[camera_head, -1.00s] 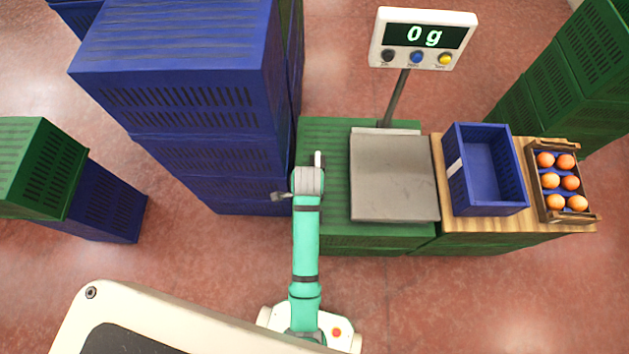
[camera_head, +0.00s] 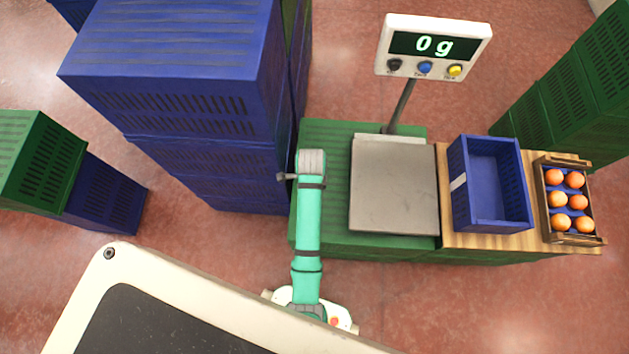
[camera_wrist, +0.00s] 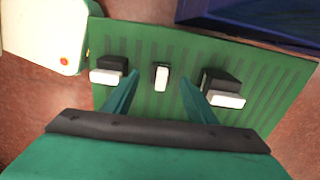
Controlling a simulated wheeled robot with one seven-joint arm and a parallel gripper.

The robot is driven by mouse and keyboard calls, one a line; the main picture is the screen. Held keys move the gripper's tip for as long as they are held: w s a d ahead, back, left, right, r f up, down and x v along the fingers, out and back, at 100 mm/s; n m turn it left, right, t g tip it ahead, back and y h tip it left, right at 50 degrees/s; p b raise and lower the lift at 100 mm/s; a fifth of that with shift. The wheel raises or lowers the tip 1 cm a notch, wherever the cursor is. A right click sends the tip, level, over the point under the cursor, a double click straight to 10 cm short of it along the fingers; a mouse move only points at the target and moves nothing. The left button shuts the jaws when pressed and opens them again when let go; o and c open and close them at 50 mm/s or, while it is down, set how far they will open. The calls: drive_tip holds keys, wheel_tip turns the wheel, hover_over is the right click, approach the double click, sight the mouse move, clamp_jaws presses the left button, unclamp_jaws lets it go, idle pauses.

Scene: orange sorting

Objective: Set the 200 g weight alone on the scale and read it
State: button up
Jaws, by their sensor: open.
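The scale has a bare grey plate (camera_head: 394,188) and a display (camera_head: 434,47) on a post reading 0 g. My gripper (camera_wrist: 166,80) is open over a green crate, left of the plate in the head view. In the wrist view, what look like its two black-and-white fingertips are spread wide apart. A small pale upright block (camera_wrist: 161,78), probably the 200 g weight, stands on the green crate top between them, with a gap on each side.
The green crate (camera_head: 345,134) carries the scale. A tall blue crate stack (camera_head: 200,110) stands close left of my arm. Right of the scale, an empty blue bin (camera_head: 490,215) and a box of several oranges (camera_head: 569,240) sit on a wooden top (camera_head: 470,241).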

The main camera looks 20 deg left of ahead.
drive_tip(key=f, duration=0.3)
drive_tip(key=shift+w+d+f, duration=0.15)
drive_tip(key=shift+d+f, duration=0.1)
drive_tip(key=shift+f, duration=0.05)
drive_tip(key=shift+w+f, duration=0.15)
drive_tip(key=shift+f, duration=0.45)
drive_tip(key=shift+w, duration=0.15)
drive_tip(key=shift+d, duration=0.2)
drive_tip(key=c, duration=0.6)
drive_tip(key=shift+a, duration=0.2)
clamp_jaws()
drive_tip(key=shift+s+a, duration=0.1)
drive_tip(key=shift+s, duration=0.1)
